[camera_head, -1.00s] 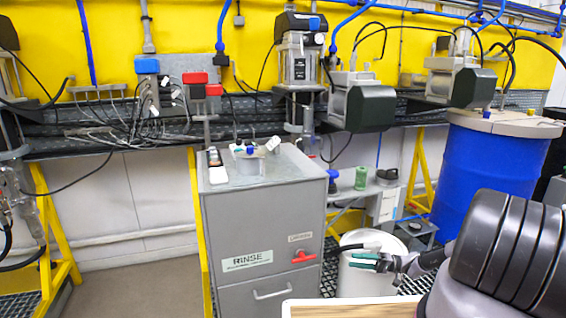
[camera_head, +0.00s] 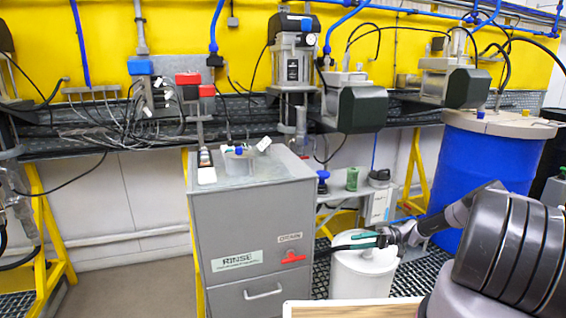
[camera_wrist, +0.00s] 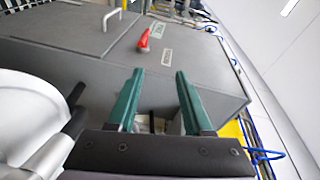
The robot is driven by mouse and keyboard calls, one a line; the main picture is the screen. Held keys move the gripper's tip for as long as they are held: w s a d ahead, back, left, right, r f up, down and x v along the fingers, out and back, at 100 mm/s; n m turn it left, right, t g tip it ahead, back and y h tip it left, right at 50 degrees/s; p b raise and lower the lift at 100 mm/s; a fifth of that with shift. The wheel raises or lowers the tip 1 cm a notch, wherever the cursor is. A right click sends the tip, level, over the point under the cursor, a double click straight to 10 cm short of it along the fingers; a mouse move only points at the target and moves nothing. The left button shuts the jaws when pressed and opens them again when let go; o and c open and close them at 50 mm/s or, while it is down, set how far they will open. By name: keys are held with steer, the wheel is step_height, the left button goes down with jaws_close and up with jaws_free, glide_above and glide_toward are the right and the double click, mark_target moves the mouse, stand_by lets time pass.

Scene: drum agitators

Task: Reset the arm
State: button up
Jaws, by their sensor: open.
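My gripper (camera_head: 357,240) is above the white drum, to the right of the grey RINSE cabinet (camera_head: 250,215). In the wrist view its two green fingers (camera_wrist: 159,80) stand apart with nothing between them. My arm reaches in from the lower right and is partly bent. The cabinet's red handle (camera_head: 293,257) lies left of the fingertips in the head view; it also shows beyond the fingers in the wrist view (camera_wrist: 144,40).
The white drum (camera_head: 365,280) stands just under my gripper. A blue drum (camera_head: 490,170) is behind my arm. A small side table (camera_head: 345,192) with a green item (camera_head: 352,179) is behind. Drum agitators hang along the wall rail. Open floor (camera_head: 135,285) lies left of the cabinet.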

steer(key=s+a+r+h, duration=0.2)
steer(key=r+h, duration=0.4)
steer(key=r, duration=1.2)
steer(key=s+a+r+h, duration=0.2)
steer(key=r+h, duration=0.4)
steer(key=r, duration=1.3)
steer(key=s+r+m+t+h, duration=0.1)
steer(key=s+r+m+t, duration=0.1)
steer(key=s+r, duration=0.4)
steer(key=s+r+m+t+h, duration=0.1)
steer(key=s+r+m+t, duration=0.1)
steer(key=s+r, duration=0.5)
steer(key=s+r+m+t+h, duration=0.1)
steer(key=s+r+m+t, duration=0.2)
steer(key=s, duration=1.2)
step_height(320, 180, up, 3)
steer(key=shift+s+r+t, duration=0.15)
steer(key=shift+s+t, duration=0.05)
steer(key=shift+t, duration=0.6)
